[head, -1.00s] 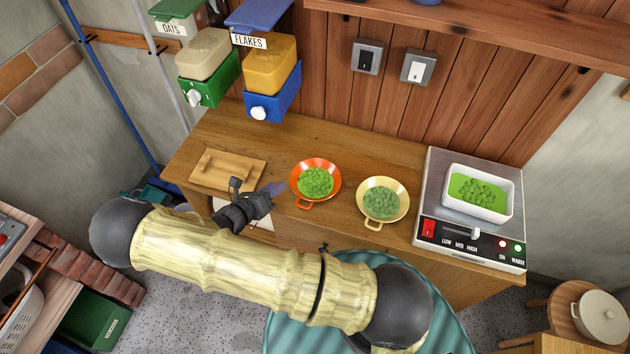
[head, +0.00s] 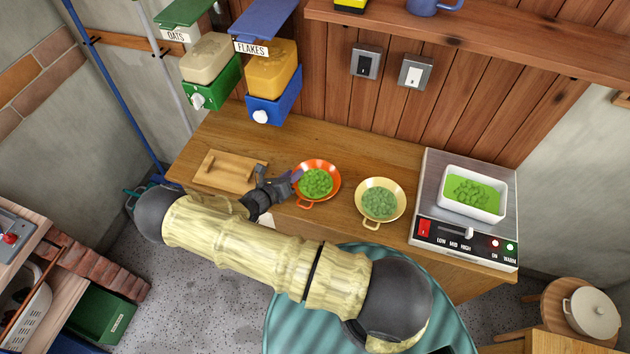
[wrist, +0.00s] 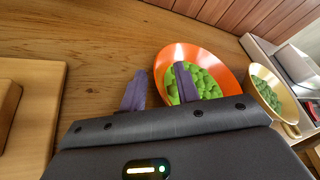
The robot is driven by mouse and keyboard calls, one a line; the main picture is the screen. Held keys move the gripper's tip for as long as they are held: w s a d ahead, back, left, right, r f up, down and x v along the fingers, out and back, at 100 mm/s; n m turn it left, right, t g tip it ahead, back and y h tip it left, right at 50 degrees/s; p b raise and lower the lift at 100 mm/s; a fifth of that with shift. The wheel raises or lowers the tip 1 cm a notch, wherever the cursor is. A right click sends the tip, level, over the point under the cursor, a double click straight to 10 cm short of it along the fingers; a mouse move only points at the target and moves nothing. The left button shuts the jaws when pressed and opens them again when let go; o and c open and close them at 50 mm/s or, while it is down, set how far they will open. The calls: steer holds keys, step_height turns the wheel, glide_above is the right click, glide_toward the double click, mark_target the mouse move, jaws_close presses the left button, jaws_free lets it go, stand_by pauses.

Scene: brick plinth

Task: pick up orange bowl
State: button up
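The orange bowl (head: 331,168) stands on the wooden counter, filled with green round pieces. It has a small handle at its front. My gripper (head: 293,179) is at the bowl's left side in the head view. In the wrist view, the orange bowl (wrist: 222,61) lies beyond my gripper (wrist: 158,86). The two purple fingers are apart with nothing held between them. The right finger overlaps the bowl and its green contents in the picture; the left finger is over bare wood left of the bowl. I cannot tell whether the right finger touches the bowl.
A yellow bowl (head: 398,188) of green pieces stands close to the right. A wooden board (head: 205,182) with a handle lies left. A warmer (head: 429,208) with a white tray (head: 490,210) stands at the counter's right end. Dispensers (head: 272,108) hang above the back left.

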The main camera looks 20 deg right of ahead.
steer(key=shift+x, duration=0.85)
jaws_close()
